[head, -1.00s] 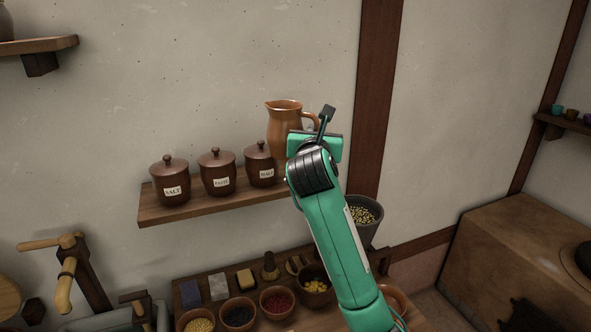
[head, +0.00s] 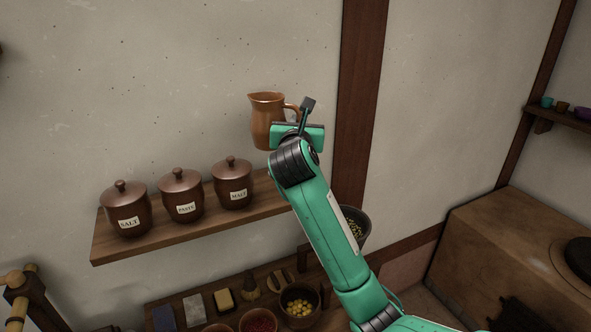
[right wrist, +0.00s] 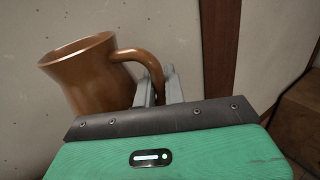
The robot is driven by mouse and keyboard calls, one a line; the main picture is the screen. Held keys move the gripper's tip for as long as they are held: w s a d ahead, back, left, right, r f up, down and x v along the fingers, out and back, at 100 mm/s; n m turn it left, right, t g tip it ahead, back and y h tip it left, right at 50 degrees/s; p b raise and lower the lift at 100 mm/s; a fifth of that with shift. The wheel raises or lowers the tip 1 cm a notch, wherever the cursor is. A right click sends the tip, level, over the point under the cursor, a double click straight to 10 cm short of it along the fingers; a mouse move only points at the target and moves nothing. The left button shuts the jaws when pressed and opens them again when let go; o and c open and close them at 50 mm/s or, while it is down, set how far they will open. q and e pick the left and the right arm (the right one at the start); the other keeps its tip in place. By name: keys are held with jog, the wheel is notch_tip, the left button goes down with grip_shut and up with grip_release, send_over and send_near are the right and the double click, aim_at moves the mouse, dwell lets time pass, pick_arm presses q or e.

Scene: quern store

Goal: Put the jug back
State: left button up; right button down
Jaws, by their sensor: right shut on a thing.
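The jug (head: 266,122) is orange-brown with a spout on its left and a handle on its right. In the head view it appears upright, its base above the right part of the wooden wall shelf (head: 150,236). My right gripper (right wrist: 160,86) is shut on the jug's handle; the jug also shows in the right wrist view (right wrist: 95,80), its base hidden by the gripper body. In the head view my arm covers the fingers and the shelf's right end. My left gripper is not in view.
On the shelf stand lidded jars labelled salt (head: 127,210), an unclear word (head: 181,197) and malt (head: 232,184). Below is a lower board with bowls, including one of yellow pieces (head: 299,306). A dark post (head: 358,100) rises right of the jug.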

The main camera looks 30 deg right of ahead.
pick_arm(q)
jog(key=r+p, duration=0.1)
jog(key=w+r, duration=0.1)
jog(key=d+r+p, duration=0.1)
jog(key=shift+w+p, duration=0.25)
jog(key=shift+p, duration=0.05)
pick_arm(e)
notch_tip(320, 180, down, 14)
jog(key=shift+d+r, duration=0.15)
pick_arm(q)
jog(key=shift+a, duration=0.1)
pick_arm(e)
jog(key=shift+w, duration=0.15)
jog(key=c, duration=1.9)
grip_release()
jog(key=shift+f, duration=0.2)
jog(key=o, duration=0.4)
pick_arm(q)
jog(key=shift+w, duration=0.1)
pick_arm(e)
jog(key=shift+r, duration=0.15)
